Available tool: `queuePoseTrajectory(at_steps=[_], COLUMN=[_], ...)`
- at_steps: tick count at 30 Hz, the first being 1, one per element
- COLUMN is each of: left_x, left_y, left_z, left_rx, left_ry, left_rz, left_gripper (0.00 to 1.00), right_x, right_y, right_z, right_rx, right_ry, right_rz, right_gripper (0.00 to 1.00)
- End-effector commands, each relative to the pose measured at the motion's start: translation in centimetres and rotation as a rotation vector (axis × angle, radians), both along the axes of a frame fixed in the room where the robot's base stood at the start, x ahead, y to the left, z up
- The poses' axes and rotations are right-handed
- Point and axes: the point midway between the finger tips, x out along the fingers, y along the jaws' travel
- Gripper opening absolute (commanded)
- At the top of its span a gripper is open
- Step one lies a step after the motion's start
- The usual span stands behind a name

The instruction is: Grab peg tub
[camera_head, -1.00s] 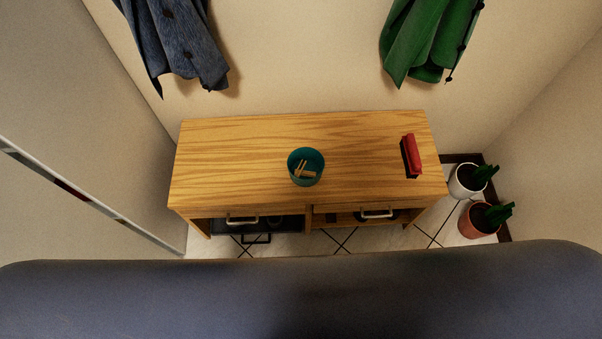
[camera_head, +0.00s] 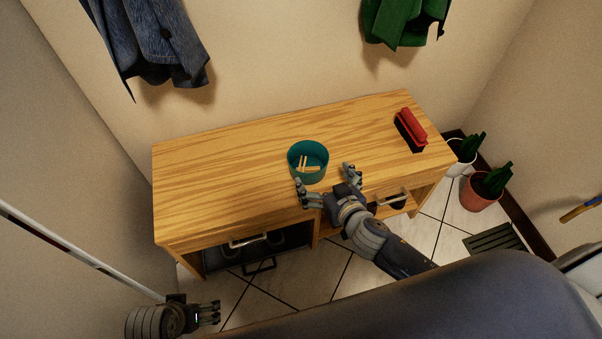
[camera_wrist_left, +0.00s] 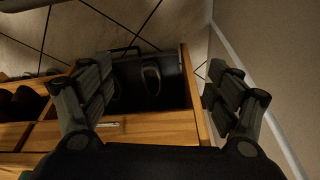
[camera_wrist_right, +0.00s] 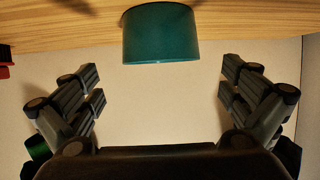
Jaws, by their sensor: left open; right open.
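The peg tub (camera_head: 309,174) is a round teal tub with a few wooden pegs (camera_head: 306,164) inside. It stands upright on the wooden bench top (camera_head: 230,165), near its front edge. My right gripper (camera_head: 328,184) is open and empty just in front of the tub, its fingers spread towards it. In the right wrist view the tub (camera_wrist_right: 160,36) sits ahead, centred between the open fingers and beyond their tips. My left gripper (camera_head: 214,312) is open and empty, low at the bottom left, away from the tub.
A red and black brush (camera_head: 410,130) lies on the bench's right end. Coats hang on the wall behind. Potted plants (camera_head: 484,190) stand on the floor at right. Below the top are compartments with handles (camera_head: 249,241) and dark shoes. The bench's left half is clear.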

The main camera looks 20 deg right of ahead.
Motion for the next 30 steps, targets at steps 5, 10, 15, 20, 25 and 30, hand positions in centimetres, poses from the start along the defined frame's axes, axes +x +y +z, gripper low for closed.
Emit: queuePoseTrajectory(at_steps=[5,10,15,20,25,30], left_x=[0.0,-0.1,-0.2,-0.3,-0.8,-1.2], left_y=[0.0,0.1,0.1,0.2,0.3,0.3], left_z=[1.4,2.8,3.6,4.9,7.0,8.2], left_rx=[-0.001,-0.001,-0.001,-0.001,-0.002,-0.001], left_ry=[-0.01,-0.017,-0.02,-0.03,-0.04,-0.044], left_rz=[0.001,0.002,0.003,0.003,0.006,0.006], left_gripper=[0.83,0.83,0.83,0.83,0.83,0.83], right_x=[2.2,4.3,5.1,6.5,8.5,9.6], right_y=[0.2,0.5,0.6,0.8,1.2,1.3], right_z=[-0.7,-1.7,-2.0,-2.7,-3.7,-4.2], right_rx=[-0.001,0.001,0.0,-0.001,-0.001,0.0], right_ry=[-0.005,-0.003,-0.002,-0.004,-0.003,-0.001], right_rz=[-0.001,0.0,0.0,-0.001,-0.001,0.001], right_gripper=[1.0,1.0,1.0,1.0,1.0,1.0])
